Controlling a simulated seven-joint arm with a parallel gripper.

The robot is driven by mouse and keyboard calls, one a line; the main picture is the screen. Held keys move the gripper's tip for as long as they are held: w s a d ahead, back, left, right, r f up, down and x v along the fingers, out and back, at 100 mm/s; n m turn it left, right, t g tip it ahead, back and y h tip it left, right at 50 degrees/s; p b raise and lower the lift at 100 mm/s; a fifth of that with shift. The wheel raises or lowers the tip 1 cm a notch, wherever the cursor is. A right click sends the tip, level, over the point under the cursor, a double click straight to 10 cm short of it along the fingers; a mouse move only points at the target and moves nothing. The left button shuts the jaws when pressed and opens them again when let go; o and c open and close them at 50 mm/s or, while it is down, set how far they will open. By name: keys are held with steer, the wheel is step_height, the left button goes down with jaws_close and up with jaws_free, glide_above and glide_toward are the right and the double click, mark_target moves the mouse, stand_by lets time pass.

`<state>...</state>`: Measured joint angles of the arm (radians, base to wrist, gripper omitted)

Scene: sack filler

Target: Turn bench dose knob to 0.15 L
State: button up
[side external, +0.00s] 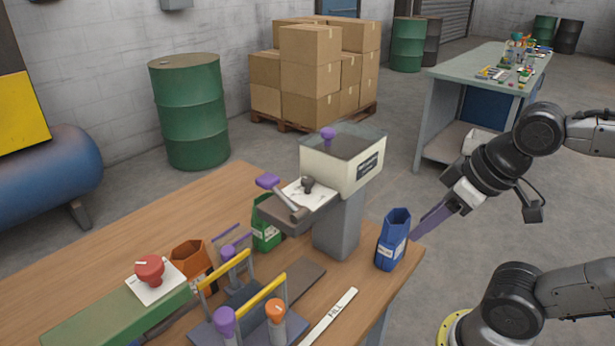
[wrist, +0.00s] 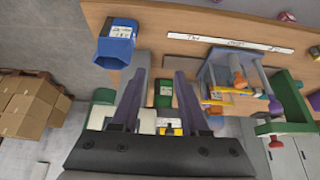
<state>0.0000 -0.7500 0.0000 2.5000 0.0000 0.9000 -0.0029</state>
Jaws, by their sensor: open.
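A small dark knob (side external: 307,184) sits on a white dial plate on the filler's front shelf in the side external view. A red knob (side external: 150,268) stands on another white plate on a green beam. Dial markings are too small to read, and I cannot tell which knob is the bench dose knob. My gripper (side external: 431,218) is right of the filler, beside a blue container (side external: 391,243) and away from both knobs. I cannot tell if it touches the container. In the wrist view, its fingers (wrist: 160,82) are spread apart with nothing held.
The filler's cream hopper (side external: 345,165) stands on a grey post. A purple-handled lever (side external: 280,195) lies close to the dark knob. Green (side external: 266,228) and orange (side external: 188,258) containers and a yellow-barred rack (side external: 262,293) crowd the wooden bench. A labelled strip (side external: 329,316) lies in front.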

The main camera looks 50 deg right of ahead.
steer(key=w+a+r+n+g, duration=0.15)
steer(key=w+r, duration=0.25)
steer(key=r, duration=0.5)
steer(key=w+r+n+g, duration=0.25)
steer(key=w+r, duration=0.25)
steer(key=r, duration=0.4)
steer(key=n+g, duration=0.2)
glide_above(308, 179)
step_height(308, 179, down, 15)
steer(key=shift+r, duration=0.15)
jaws_close()
